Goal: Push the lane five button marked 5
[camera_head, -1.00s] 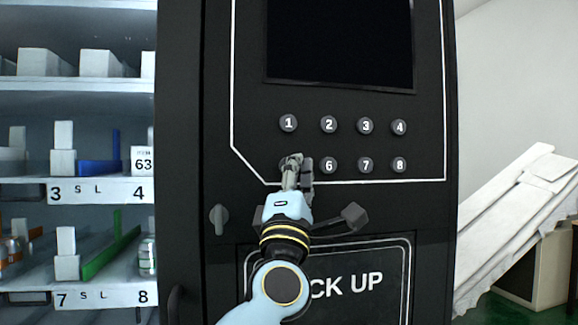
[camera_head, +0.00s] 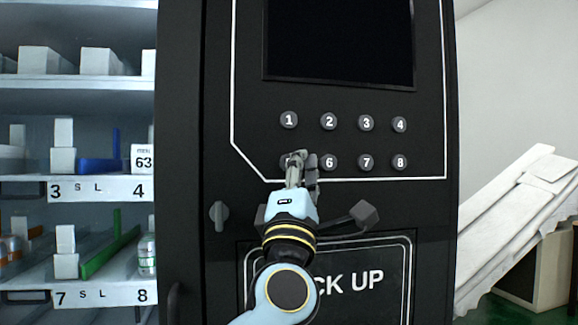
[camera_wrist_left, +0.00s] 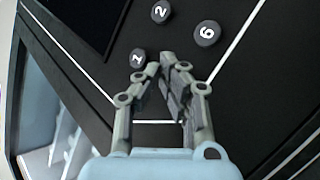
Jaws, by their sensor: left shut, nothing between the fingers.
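The lane five button (camera_head: 284,161) is almost wholly covered by my left gripper in the head view. In the left wrist view the shut fingers (camera_wrist_left: 164,62) point at the panel between button 1 (camera_wrist_left: 138,57) and button 6 (camera_wrist_left: 206,33). I cannot tell whether the tips touch the button. My right gripper is not in view.
The black panel has more round buttons, such as button 7 (camera_head: 366,162), and a dark screen (camera_head: 340,40) above. A knob (camera_head: 219,215) is at the lower left and a pick-up door (camera_head: 385,255) is below. Product shelves (camera_head: 100,187) stand at the left.

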